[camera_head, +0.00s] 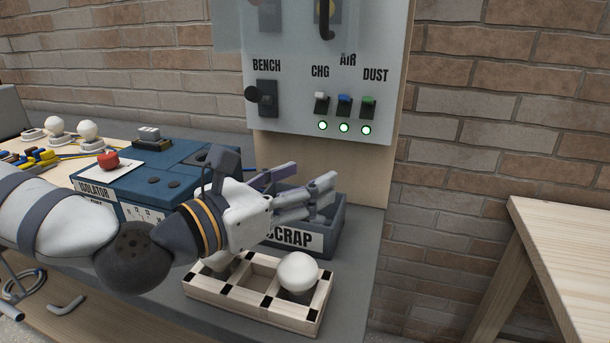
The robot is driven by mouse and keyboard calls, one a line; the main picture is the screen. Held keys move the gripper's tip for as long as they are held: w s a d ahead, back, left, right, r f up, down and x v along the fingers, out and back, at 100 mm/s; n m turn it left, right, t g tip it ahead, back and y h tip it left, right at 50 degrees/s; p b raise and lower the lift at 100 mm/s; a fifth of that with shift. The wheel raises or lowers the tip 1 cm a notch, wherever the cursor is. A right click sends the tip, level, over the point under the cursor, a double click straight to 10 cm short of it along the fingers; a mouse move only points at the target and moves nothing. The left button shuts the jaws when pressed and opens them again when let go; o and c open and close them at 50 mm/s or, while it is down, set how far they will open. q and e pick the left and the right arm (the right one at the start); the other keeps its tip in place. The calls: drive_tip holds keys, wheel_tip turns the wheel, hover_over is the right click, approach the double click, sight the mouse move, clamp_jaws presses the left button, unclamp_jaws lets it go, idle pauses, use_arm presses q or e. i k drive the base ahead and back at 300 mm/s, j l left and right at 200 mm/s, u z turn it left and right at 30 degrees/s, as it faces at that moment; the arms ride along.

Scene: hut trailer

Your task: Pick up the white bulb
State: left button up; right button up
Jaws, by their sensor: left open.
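A round white bulb (298,271) sits in the right-hand compartment of a wooden divided tray (250,311) on the bench. Two more white bulbs, the left one (56,124) and the right one (87,130), stand on round bases at the far left. My left gripper (314,188) is open and appears empty. Its fingers point right, over the scrap bin and above and behind the tray's white bulb, apart from it. My right gripper is out of view.
The grey scrap bin (331,236) stands just behind the tray. A blue isolator box (165,178) with a red knob lies left of it, partly behind my left arm. A switch panel (318,88) rises behind. A wooden table (570,240) stands at right, across a gap.

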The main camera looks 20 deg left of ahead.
sight(219, 262)
drive_tip(key=k+j, duration=0.7)
drive_tip(key=k, duration=0.2)
